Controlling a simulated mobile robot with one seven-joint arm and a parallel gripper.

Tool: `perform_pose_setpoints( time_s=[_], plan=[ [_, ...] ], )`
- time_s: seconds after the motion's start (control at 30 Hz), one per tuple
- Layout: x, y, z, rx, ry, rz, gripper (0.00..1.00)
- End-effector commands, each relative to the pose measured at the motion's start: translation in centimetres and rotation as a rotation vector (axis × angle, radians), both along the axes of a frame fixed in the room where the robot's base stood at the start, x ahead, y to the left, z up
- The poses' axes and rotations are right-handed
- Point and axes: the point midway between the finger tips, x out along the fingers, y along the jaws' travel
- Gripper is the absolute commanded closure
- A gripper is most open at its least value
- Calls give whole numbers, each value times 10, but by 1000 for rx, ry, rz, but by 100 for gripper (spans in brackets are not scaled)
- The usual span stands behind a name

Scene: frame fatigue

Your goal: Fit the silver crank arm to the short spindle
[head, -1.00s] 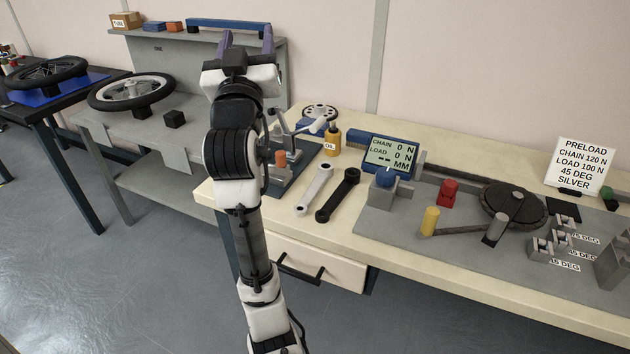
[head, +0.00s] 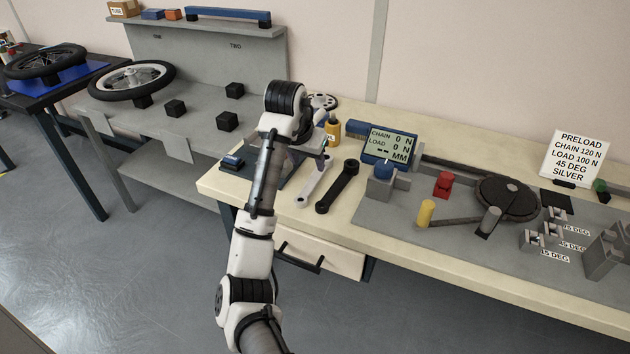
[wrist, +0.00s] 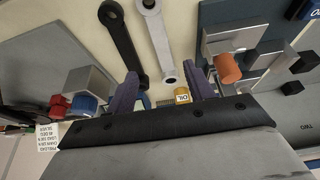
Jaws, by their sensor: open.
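The silver crank arm (head: 315,183) lies flat on the bench beside a black crank arm (head: 337,188). In the wrist view the silver crank arm (wrist: 158,36) runs between my fingers, its near end just ahead of and between the purple fingertips. My gripper (wrist: 162,86) is open and empty above it. The black crank arm (wrist: 121,38) lies close to the left finger. In the head view my arm hides most of the gripper. On the grey rig plate, a dark round disc (head: 507,197) has a grey cylinder (head: 489,220) at its front; I cannot tell which part is the short spindle.
An oil bottle (head: 333,130) stands behind the crank arms. A sign (head: 575,158) reads "45 DEG SILVER". Blue, red (head: 444,184) and yellow (head: 426,213) knobs stand on the rig plate. The bench's front edge is clear.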

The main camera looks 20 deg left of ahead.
Motion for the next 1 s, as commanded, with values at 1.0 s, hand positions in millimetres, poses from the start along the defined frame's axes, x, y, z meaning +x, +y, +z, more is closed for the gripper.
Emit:
perform_pose_setpoints(
  time_s=[1.0],
  plan=[
    [29,4,-85,1,-2,2,50]
  ],
)
